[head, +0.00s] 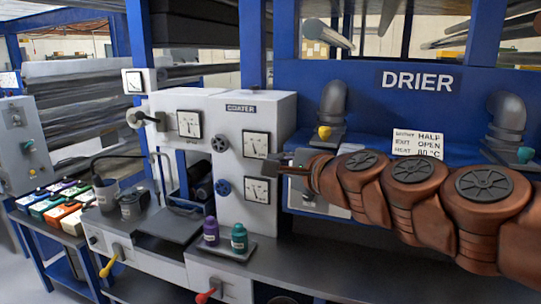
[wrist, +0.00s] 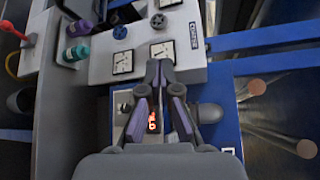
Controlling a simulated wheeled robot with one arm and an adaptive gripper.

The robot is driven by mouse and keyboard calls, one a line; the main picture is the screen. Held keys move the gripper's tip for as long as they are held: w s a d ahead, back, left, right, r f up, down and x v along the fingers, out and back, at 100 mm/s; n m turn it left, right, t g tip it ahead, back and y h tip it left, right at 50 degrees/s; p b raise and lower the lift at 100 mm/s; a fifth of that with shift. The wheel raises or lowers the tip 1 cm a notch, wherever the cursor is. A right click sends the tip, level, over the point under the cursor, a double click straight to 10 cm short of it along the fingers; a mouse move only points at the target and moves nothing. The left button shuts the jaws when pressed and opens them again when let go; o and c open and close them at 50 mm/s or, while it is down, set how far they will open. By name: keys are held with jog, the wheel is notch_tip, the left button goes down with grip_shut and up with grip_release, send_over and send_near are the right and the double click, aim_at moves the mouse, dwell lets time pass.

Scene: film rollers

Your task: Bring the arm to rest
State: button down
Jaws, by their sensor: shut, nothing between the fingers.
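My arm (head: 410,190) reaches in from the right in the head view, in front of the drier (head: 370,90). My gripper (head: 285,169) points left, close to the right side of the white coater (head: 270,110). In the wrist view my gripper (wrist: 159,66) has its two fingertips together with nothing between them. Behind the fingers is a grey panel (wrist: 122,104) with a lit orange display, partly hidden by them. In the head view the arm covers part of that panel (head: 325,203).
A purple bottle (head: 211,231) and a teal bottle (head: 239,238) stand on a small tray below the coater. A card (head: 418,144) is on the drier. Yellow (head: 106,268) and red (head: 205,296) levers stick out at the front. The dark counter (head: 400,279) below the arm is clear.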

jog(key=s+d+f+n+g+h, duration=0.1)
jog(key=s+f+n+g, duration=0.35)
jog(key=s+f, duration=0.45)
jog(key=s+f+n+g+h, duration=0.2)
jog(key=s+f+n+g, duration=0.3)
jog(key=f, duration=0.5)
jog(key=s+d+f+n+g+h, duration=0.2)
jog(key=s+d+f, duration=0.3)
jog(key=s+d, duration=0.3)
jog(key=s+d+f+n+g+h, duration=0.2)
jog(key=s+d+f, duration=0.4)
jog(key=s, duration=0.6)
jog(key=shift+d+n+g+h, duration=0.35)
jog(key=shift+d+g+h, duration=0.5)
jog(key=shift+h, duration=0.15)
jog(key=shift+s, duration=0.1)
